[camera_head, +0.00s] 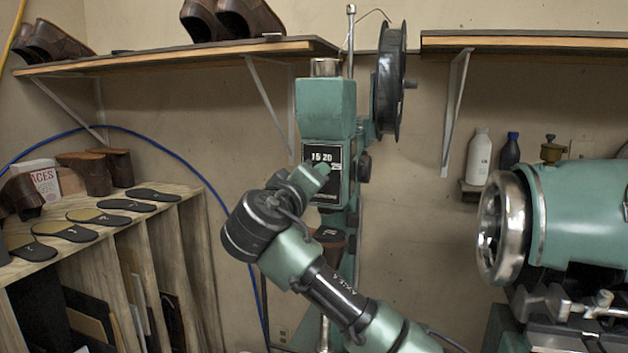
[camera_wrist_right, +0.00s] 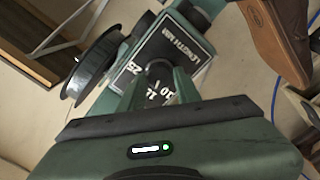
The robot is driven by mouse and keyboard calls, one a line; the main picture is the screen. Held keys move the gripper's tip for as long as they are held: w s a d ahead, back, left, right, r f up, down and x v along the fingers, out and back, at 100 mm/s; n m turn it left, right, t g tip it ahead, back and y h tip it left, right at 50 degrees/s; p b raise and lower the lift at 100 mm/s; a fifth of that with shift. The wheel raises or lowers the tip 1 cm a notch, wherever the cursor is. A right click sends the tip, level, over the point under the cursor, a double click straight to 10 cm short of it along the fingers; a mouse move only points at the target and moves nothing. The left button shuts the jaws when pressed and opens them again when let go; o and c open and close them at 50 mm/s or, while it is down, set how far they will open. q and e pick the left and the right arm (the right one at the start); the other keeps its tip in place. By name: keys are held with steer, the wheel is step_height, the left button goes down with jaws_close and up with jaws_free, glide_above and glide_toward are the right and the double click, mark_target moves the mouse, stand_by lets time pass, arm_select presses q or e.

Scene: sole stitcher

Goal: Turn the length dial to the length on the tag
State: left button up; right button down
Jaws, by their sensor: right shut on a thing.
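The green stitching machine (camera_head: 325,108) stands at the wall with a dark dial plate (camera_head: 322,153) on its front. The numbers 15, 20 and 25 show there. My right gripper (camera_head: 316,174) is at the plate and covers the dial's middle. In the right wrist view the plate (camera_wrist_right: 186,45) reads "LENGTH MM", with 25 at the left. The dark round length dial (camera_wrist_right: 158,71) sits between the two fingers of my right gripper (camera_wrist_right: 160,88), which is shut on it. The pointer's setting cannot be made out. I see no readable length tag. My left gripper is not in view.
A brown shoe (camera_head: 330,236) sits below the plate, close to my right arm. A black reel (camera_head: 390,80) is on the machine's right side. A wooden rack (camera_head: 190,210) with soles stands left. Another green machine (camera_head: 580,215) stands right.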

stand_by(0.3)
steer(key=c, duration=1)
jaws_free()
steer(key=shift+c, duration=0.2)
steer(key=shift+a, duration=0.1)
steer(key=b+v, duration=0.3)
steer(key=v, duration=0.5)
steer(key=shift+b, duration=0.3)
steer(key=shift+w, duration=0.1)
